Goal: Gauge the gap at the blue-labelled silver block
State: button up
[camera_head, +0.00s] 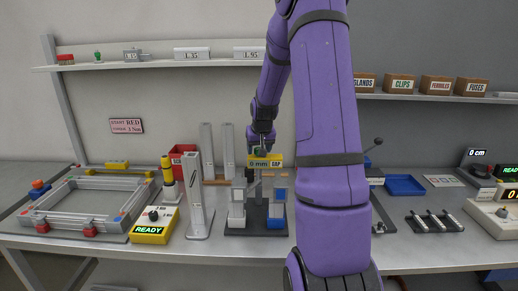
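A yellow gauge (275,160) with a dark display reading "0 mm" and the word "GAP" is upright at the middle of the bench. My gripper (261,146) points down at the top of the gauge, by a small green part. Its fingers are too small and dark to show whether they are closed on it. Below the gauge is a dark stand (257,214) with a pale silver block on each side. The right block (277,209) shows blue patches. The left block (237,210) looks grey, with a bluish lower part. Any label text is too small to read.
A tall silver post (196,205) stands close left of the stand, with a yellow READY box (154,226) beyond it. A clamp frame (85,203) fills the left. My arm hides the bench right of the stand. A blue tray (404,185) lies further right.

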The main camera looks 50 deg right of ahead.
grip_shut()
jog(key=shift+n, duration=0.3)
jog(key=n+y, duration=0.1)
jog(key=n, duration=0.1)
jog(key=n+y, duration=0.1)
jog(key=n, duration=0.2)
jog(key=shift+d+t, duration=0.15)
jog(key=shift+t, duration=0.25)
jog(key=n+y, duration=0.2)
jog(key=n, duration=0.4)
jog(key=shift+n+g+y, duration=0.3)
grip_release()
